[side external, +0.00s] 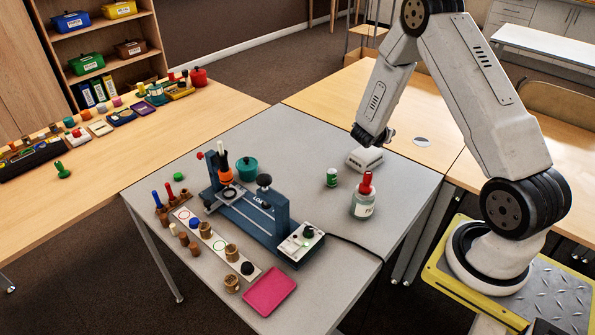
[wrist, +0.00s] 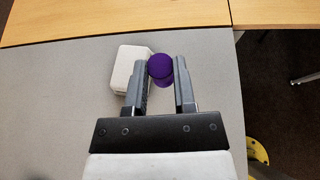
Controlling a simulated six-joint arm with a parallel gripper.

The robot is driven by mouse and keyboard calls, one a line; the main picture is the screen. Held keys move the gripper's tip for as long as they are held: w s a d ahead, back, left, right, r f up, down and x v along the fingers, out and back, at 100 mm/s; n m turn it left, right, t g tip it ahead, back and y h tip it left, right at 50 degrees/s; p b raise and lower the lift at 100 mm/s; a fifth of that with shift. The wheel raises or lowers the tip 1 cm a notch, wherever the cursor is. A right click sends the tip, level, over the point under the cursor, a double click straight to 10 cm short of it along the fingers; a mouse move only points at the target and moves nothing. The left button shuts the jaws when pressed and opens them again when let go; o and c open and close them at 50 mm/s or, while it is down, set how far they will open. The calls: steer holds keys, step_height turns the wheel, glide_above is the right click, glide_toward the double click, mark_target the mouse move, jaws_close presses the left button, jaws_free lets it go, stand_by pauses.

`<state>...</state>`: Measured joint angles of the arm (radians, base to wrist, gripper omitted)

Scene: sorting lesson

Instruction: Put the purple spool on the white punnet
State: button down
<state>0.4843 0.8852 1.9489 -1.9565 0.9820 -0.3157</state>
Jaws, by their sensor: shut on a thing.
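The purple spool (wrist: 160,66) is between the two fingers of my gripper (wrist: 162,78) in the wrist view, and the fingers are shut on it. The white punnet (wrist: 129,66) is just left of the spool and the left finger, partly covered by that finger. In the side external view the white punnet (side external: 364,160) sits on the grey table below the end of my arm. The spool and the fingertips are hidden there behind my arm. I cannot tell how high the spool is above the table.
A blue machine (side external: 250,215) with a cable fills the table's middle. A pink tray (side external: 270,291) lies at the front. The table right of the spool is clear.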

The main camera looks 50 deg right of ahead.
steer(key=w+d+f, duration=0.4)
steer(key=w+f, duration=0.1)
steer(key=w+d+f, duration=0.2)
steer(key=w, duration=0.1)
steer(key=shift+f, duration=0.25)
steer(key=shift+w+d+f, duration=0.2)
steer(key=shift+w+f, duration=0.15)
steer(key=shift+f, duration=0.05)
steer(key=shift+w+d+f, duration=0.1)
steer(key=shift+w+f, duration=0.05)
steer(key=shift+f, duration=1.6)
steer(key=shift+f, duration=0.1)
steer(key=shift+c, duration=2.2)
jaws_free()
